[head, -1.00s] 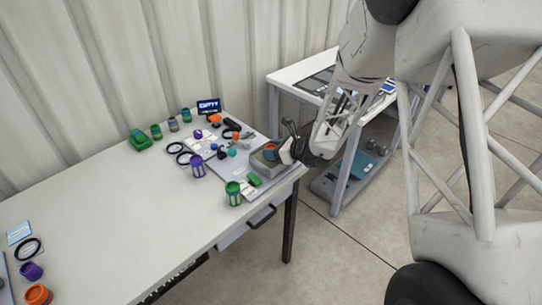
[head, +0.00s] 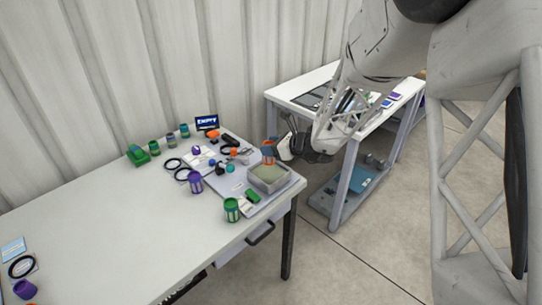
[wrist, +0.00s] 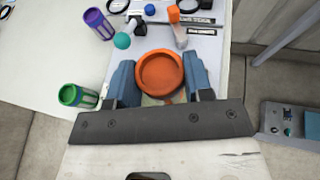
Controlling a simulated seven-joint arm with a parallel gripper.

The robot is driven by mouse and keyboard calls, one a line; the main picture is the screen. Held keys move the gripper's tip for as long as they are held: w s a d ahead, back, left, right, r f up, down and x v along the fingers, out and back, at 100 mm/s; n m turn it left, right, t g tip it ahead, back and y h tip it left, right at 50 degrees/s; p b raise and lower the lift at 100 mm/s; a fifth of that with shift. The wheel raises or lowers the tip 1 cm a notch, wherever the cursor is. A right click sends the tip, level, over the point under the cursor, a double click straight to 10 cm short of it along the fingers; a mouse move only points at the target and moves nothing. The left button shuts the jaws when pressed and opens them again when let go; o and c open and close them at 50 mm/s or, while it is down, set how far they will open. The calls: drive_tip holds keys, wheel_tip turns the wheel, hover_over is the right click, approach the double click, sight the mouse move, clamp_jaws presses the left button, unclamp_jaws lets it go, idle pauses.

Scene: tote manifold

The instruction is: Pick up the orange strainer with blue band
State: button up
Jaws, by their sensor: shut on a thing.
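The orange strainer with the blue band (head: 268,151) is held by my gripper (head: 273,150), above the back side of a grey tote (head: 284,188) at the table's right end. In the wrist view the strainer (wrist: 160,73) shows as a round orange cup, seen from its open end, between the two blue fingers of my gripper (wrist: 160,80). The fingers press on its left and right sides. Its blue band is mostly hidden in the wrist view.
A green strainer (head: 231,210) and a purple one (head: 195,182) stand left of the tote on the white table (head: 120,235). Loose small parts lie behind them, near an "EMPTY" sign (head: 207,122). A second table (head: 296,92) stands at the back right. The table's left middle is clear.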

drive_tip(key=shift+r, duration=0.9)
drive_tip(key=w+a+f+n+g, duration=0.1)
drive_tip(key=w+a+n+g, duration=0.1)
drive_tip(key=a, duration=1.4)
drive_tip(key=w+a+f+n+g+y, duration=0.1)
drive_tip(key=a+n+g, duration=0.3)
drive_tip(key=a, duration=1.2)
drive_tip(key=shift+w+a+f+g+y, duration=0.2)
drive_tip(key=shift+w+f+g+y, duration=0.1)
drive_tip(key=shift+w+f+g, duration=0.15)
drive_tip(key=shift+f, duration=0.15)
drive_tip(key=shift+f, duration=3.75)
